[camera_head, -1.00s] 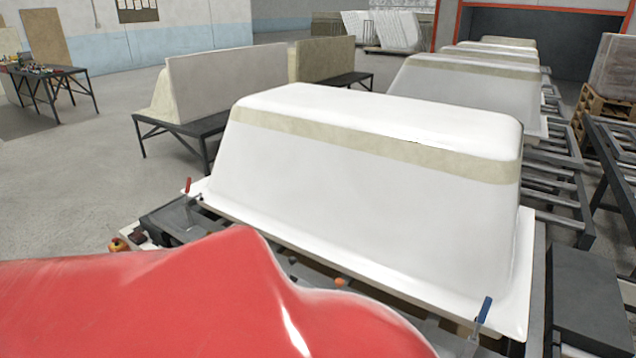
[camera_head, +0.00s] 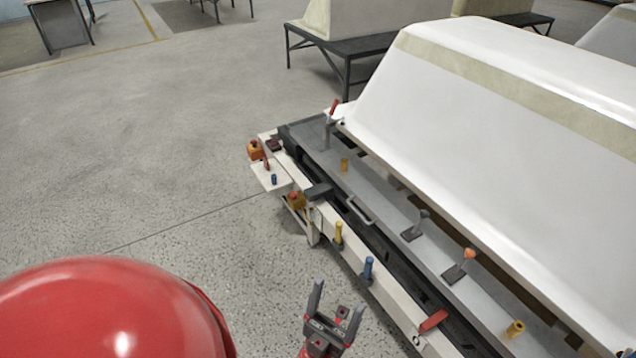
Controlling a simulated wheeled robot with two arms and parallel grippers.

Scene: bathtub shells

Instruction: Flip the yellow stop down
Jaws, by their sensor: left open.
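The yellow stop (camera_head: 338,233) is a short upright post on the white rail along the front of the bench, in the lower middle of the head view. A blue post (camera_head: 368,268) stands upright beside it, to the lower right. My left gripper (camera_head: 337,298) is below the yellow stop in the picture, in front of the rail. Its two fingers are spread and empty, apart from the stop. My right gripper is not in view.
A white bathtub shell (camera_head: 480,130) lies on the bench. Red-handled levers (camera_head: 432,321), an orange-topped lever (camera_head: 468,255), yellow cylinders (camera_head: 344,164) and an orange button box (camera_head: 255,149) line the bench. The floor (camera_head: 150,140) left of the bench is clear.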

